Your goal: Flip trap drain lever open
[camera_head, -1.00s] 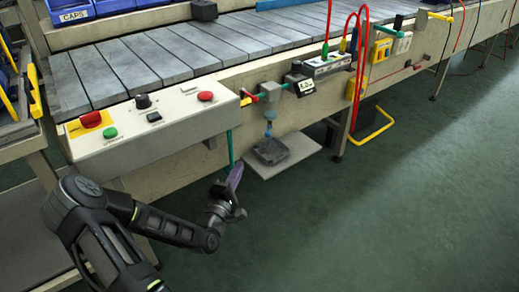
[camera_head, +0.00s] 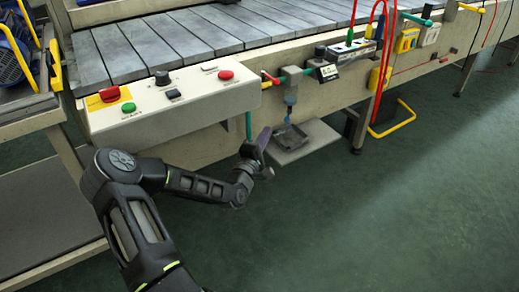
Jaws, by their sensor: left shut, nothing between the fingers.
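The trap (camera_head: 291,97) hangs from a teal pipe (camera_head: 292,71) on the front of the line, with a blue piece (camera_head: 288,118) at its lower end. A red handle (camera_head: 270,78) sits left of the pipe. The drain lever is too small for me to tell apart or read its position. My left gripper (camera_head: 264,136) is shut and empty, its dark purple-grey fingers pointing up, below and left of the trap in the picture. No contact with the trap shows. My right gripper is out of view.
A dark pan (camera_head: 288,137) sits on a pale plate (camera_head: 312,150) under the trap. A control box (camera_head: 205,95) with red and green buttons juts out above my left arm. A yellow frame (camera_head: 395,128) stands further right. The green floor in front is clear.

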